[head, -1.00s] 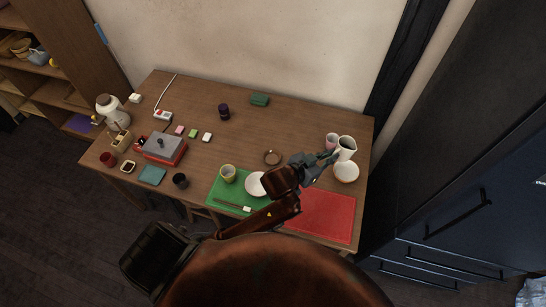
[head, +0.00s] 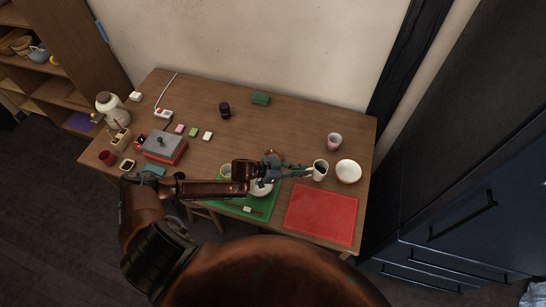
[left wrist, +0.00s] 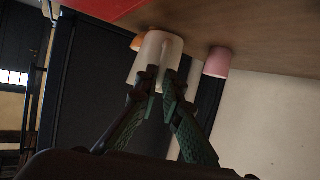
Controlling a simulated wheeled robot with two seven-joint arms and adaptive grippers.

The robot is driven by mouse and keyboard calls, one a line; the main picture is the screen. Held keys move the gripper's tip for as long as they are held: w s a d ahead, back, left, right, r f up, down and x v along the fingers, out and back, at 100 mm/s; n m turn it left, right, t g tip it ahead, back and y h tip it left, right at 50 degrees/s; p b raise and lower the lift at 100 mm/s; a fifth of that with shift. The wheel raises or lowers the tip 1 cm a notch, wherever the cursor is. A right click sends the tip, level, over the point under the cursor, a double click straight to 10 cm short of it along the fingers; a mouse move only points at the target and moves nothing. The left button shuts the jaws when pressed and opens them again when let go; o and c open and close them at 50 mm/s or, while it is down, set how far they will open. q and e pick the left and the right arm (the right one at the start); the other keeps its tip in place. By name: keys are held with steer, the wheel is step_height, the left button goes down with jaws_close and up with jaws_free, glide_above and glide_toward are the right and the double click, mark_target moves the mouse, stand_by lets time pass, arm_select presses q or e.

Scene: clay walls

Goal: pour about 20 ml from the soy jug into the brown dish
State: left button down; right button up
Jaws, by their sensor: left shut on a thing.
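The soy jug (head: 319,174) is white with a dark inside, and its mouth shows from above in the head view. My left gripper (head: 307,172) is shut on the jug's left side. In the left wrist view, the green-padded fingers (left wrist: 165,88) close against the pale jug (left wrist: 153,50). The jug looks roughly upright; its height above the table is hard to tell. The brown dish (head: 272,153) is left of the jug and behind my left gripper, which hides most of it. My right gripper is not in view.
A pink cup (head: 334,141) stands behind the jug, and a white bowl (head: 348,172) is close to its right. A red mat (head: 320,216) lies in front. A white plate (head: 262,189) and a yellowish cup (head: 225,171) are partly hidden by my arm. The table's back middle is mostly free.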

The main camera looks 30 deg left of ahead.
arm_select(q)
steer(key=shift+n+t+y, duration=0.4)
steer(key=shift+n+y, duration=0.1)
steer(key=shift+n, duration=0.1)
steer(key=a+b, duration=0.2)
steer(key=a, duration=0.8)
steer(key=a+f+b, duration=0.1)
steer(key=a+b, duration=0.1)
steer(key=a, duration=0.8)
steer(key=a+f+b, duration=0.1)
steer(key=a+b, duration=0.1)
steer(key=a, duration=0.8)
steer(key=shift+w+f, duration=0.2)
steer(key=shift+w, duration=0.2)
steer(key=shift+a+f+b, duration=0.4)
steer(key=shift+a+b, duration=0.1)
steer(key=shift+b, duration=0.15)
steer(key=shift+s+r, duration=0.1)
